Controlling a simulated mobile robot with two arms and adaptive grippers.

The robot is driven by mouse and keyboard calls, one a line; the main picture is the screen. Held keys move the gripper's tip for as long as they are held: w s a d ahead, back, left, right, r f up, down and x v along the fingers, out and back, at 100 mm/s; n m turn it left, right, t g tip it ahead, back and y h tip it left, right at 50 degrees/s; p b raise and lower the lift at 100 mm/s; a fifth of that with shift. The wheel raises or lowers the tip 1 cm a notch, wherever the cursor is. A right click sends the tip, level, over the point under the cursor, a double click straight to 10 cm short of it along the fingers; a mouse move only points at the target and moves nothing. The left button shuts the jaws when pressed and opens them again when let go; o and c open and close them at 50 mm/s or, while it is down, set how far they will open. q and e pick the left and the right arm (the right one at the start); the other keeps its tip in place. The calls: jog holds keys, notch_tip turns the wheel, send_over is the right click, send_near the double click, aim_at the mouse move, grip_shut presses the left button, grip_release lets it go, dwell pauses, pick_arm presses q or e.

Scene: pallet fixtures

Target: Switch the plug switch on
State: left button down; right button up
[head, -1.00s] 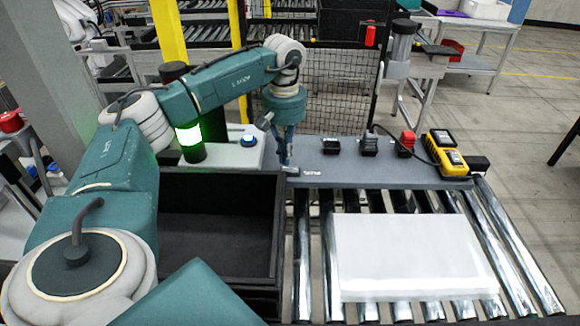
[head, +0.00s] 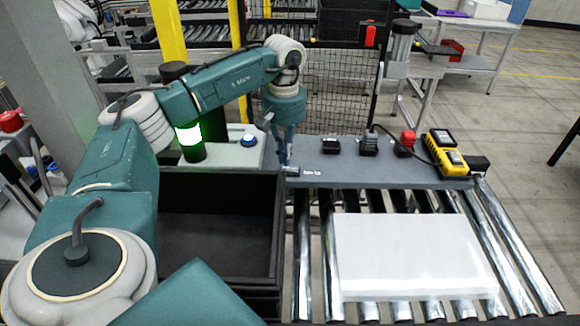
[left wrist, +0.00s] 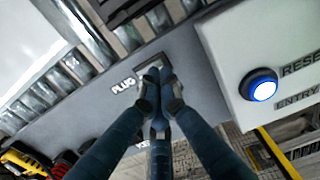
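The plug switch (left wrist: 143,62) sits on a grey panel beside the printed word PLUG in the left wrist view. It shows only as a dark frame, partly covered by my fingers, so its on or off position cannot be told. My left gripper (left wrist: 160,78) points down at it, with its fingertips drawn together over the switch area. Whether the tips touch it cannot be told. In the head view my left gripper (head: 284,160) is at the left end of the grey panel (head: 312,181). My right gripper is not in view.
Right of the gripper stand a black block (head: 331,146), a black plug with a cable (head: 369,147), a red block (head: 406,142) and a yellow-black device (head: 446,153). A reset box with a lit blue button (head: 248,140) is close left. A black bin (head: 280,235) and a white box (head: 410,255) lie in front.

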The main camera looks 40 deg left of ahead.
aim_at(285, 168)
pick_arm(q)
jog(key=shift+f+b, duration=0.6)
jog(key=shift+f, duration=0.5)
dwell(0.3)
jog(key=shift+s+r, duration=0.1)
jog(key=shift+r+p, duration=0.85)
jog(key=shift+p, duration=0.05)
notch_tip(285, 168, up, 5)
jog(key=p, duration=0.4)
